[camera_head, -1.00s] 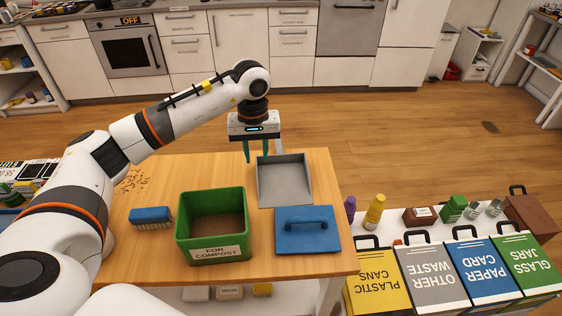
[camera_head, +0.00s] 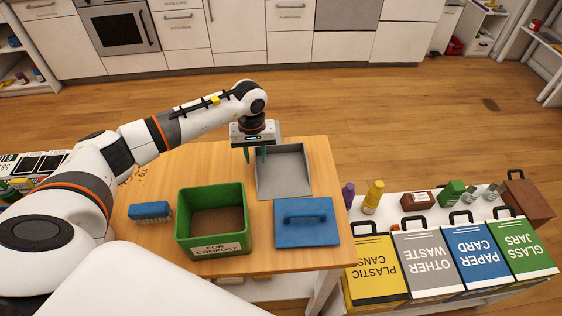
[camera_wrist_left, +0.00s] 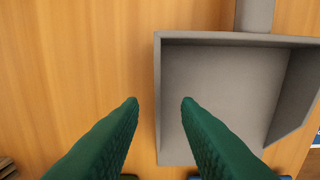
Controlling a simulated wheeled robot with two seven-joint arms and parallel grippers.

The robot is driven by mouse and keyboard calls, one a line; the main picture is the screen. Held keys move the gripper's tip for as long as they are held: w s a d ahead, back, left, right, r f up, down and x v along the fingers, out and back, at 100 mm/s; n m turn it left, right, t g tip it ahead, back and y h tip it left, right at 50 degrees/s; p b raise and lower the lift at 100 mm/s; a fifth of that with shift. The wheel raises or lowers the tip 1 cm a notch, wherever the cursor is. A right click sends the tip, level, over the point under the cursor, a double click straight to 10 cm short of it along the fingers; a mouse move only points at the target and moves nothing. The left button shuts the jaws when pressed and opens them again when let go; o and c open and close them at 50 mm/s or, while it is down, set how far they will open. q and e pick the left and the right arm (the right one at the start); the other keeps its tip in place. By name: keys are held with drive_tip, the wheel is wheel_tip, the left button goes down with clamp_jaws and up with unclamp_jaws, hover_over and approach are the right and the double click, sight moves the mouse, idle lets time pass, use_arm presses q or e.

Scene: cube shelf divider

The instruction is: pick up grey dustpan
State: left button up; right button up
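The grey dustpan (camera_head: 285,173) lies on the wooden table near its far right side. It also shows in the left wrist view (camera_wrist_left: 220,85), with its handle (camera_wrist_left: 256,14) at the top edge. My left gripper (camera_head: 254,158) points down at the dustpan's left side. In the left wrist view its two green fingers (camera_wrist_left: 160,102) are apart, with the dustpan's left side wall between them in the picture. Nothing is held. Whether the fingertips reach below the wall's top edge I cannot tell. My right gripper is not in view.
The table (camera_head: 150,258) also bears a blue brush (camera_head: 150,210), a green compost bin (camera_head: 212,237) and a blue lid (camera_head: 306,222) close to the dustpan. Labelled waste bins (camera_head: 432,263) stand to the right. Bare table lies left of the dustpan.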

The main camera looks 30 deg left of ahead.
use_arm(q)
drive_tip(key=shift+a+f+p, duration=0.1)
drive_tip(key=shift+f+p, duration=0.2)
drive_tip(key=shift+f, duration=1.15)
clamp_jaws()
drive_tip(key=shift+r, duration=0.1)
